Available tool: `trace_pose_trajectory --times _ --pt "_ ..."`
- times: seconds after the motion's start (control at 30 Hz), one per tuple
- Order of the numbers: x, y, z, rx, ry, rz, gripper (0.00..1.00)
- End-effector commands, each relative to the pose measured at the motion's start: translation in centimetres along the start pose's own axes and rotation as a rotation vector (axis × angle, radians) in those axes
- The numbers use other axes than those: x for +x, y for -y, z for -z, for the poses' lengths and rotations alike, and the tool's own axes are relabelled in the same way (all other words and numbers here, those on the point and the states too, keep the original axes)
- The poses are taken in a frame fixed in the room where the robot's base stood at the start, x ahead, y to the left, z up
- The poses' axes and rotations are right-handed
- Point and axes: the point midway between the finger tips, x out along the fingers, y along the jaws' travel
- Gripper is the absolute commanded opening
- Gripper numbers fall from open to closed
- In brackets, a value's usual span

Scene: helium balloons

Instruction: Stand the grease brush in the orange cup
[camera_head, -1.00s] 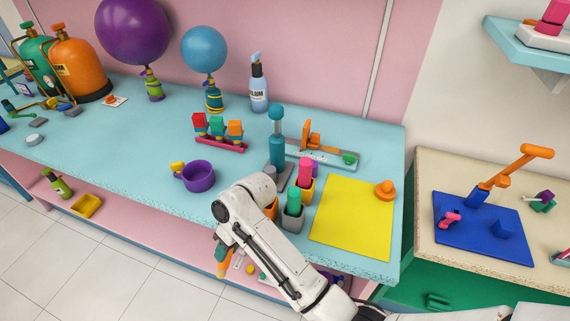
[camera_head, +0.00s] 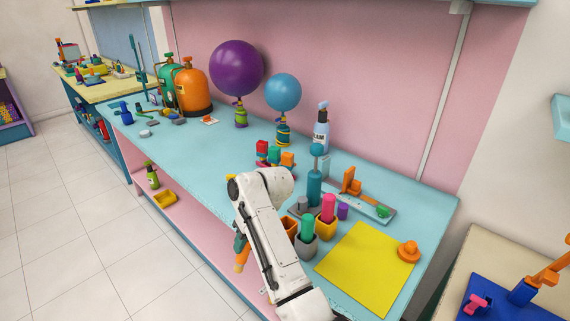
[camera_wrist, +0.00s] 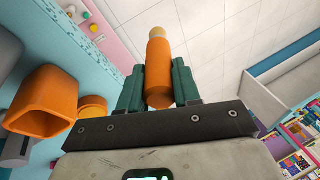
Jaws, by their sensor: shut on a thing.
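My gripper (camera_wrist: 158,85) is shut on an orange cylinder with a tan end, which I take to be the grease brush (camera_wrist: 159,60). In the head view the brush (camera_head: 241,259) hangs below my gripper, in front of the bench's front edge. The orange cup (camera_head: 290,225) stands on the bench near that edge, partly hidden by my arm. In the wrist view the squarish orange cup (camera_wrist: 45,124) is at the left, apart from the brush, and its visible inside looks empty.
A grey cup (camera_head: 306,247) with a green item and a yellow cup (camera_head: 326,227) with a pink item stand beside the orange cup. A teal bottle (camera_head: 314,186) stands behind them. A yellow sheet (camera_head: 365,270) lies to the right. Tiled floor is open at left.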

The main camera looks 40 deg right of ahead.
Motion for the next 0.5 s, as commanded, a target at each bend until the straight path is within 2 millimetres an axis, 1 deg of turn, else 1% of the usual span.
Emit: trace_pose_trajectory --times 0.03,0.07,0.1,0.17,0.2,0.3,0.4,0.5 --pt "-2.3 -1.0 1.9 0.041 -0.016 -0.020 0.00" --pt "-3.5 -1.7 2.7 0.066 -0.024 -0.035 0.00" --pt "-5.2 -2.7 3.6 0.103 -0.032 -0.057 0.00" --pt "-7.8 -4.1 4.9 0.161 -0.044 -0.091 0.00" --pt "-9.4 -5.0 5.6 0.199 -0.049 -0.114 0.00" --pt "-13.4 -6.8 6.7 0.294 -0.062 -0.175 0.00" --pt "-16.6 -7.8 7.0 0.376 -0.065 -0.234 0.00" --pt "-18.9 -8.2 6.7 0.442 -0.063 -0.287 0.00"
